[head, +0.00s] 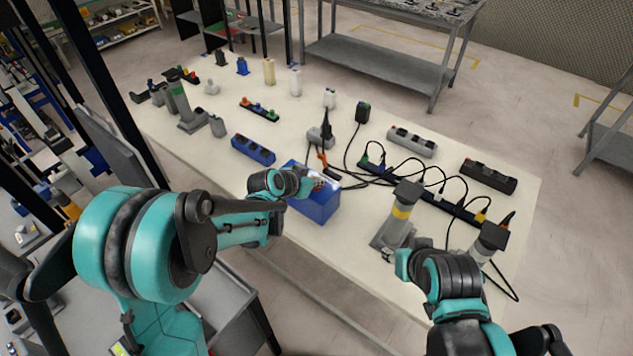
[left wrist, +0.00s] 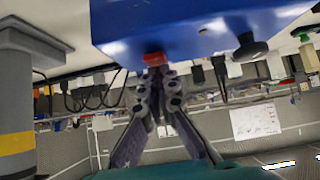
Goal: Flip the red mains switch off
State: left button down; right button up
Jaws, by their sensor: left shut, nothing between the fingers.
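The blue box (head: 318,208) stands at the table's front edge; it also fills the top of the left wrist view (left wrist: 200,32). The red mains switch (left wrist: 154,58) is on the box's face in that wrist view. My left gripper (head: 313,183) is at the top of the box in the head view. In the left wrist view its shut fingertips (left wrist: 155,76) are right at the red switch and appear to touch it, with nothing between them. The switch's tilt cannot be told. My right gripper (head: 393,260) is low beside a grey post; its fingers are unclear.
A black knob (left wrist: 249,46) is on the box beside the switch. A grey post with a yellow band (head: 398,215) stands right of the box. A blue socket strip (head: 253,149) lies left of it. Black cables and a long power strip (head: 430,195) lie behind.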

pick_arm(q)
jog(key=shift+w+d+r, duration=0.2)
jog(key=shift+w+d, duration=0.1)
jog(key=shift+w, duration=0.15)
jog(key=shift+r, duration=0.1)
jog(key=shift+d+r+p, duration=0.1)
jog(key=shift+r+p, duration=0.25)
jog(key=shift+p, duration=0.05)
jog(key=r, duration=0.1)
jog(key=r+p, duration=0.2)
jog(key=shift+w+d+r, duration=0.15)
jog(key=shift+w+d, duration=0.05)
jog(key=shift+w, duration=0.05)
jog(key=w+r+p+v, duration=0.1)
jog(key=p+v, duration=0.2)
jog(key=v, duration=0.6)
jog(key=shift+d+r, duration=0.2)
jog(key=shift+r, duration=0.25)
jog(key=shift+s, duration=0.2)
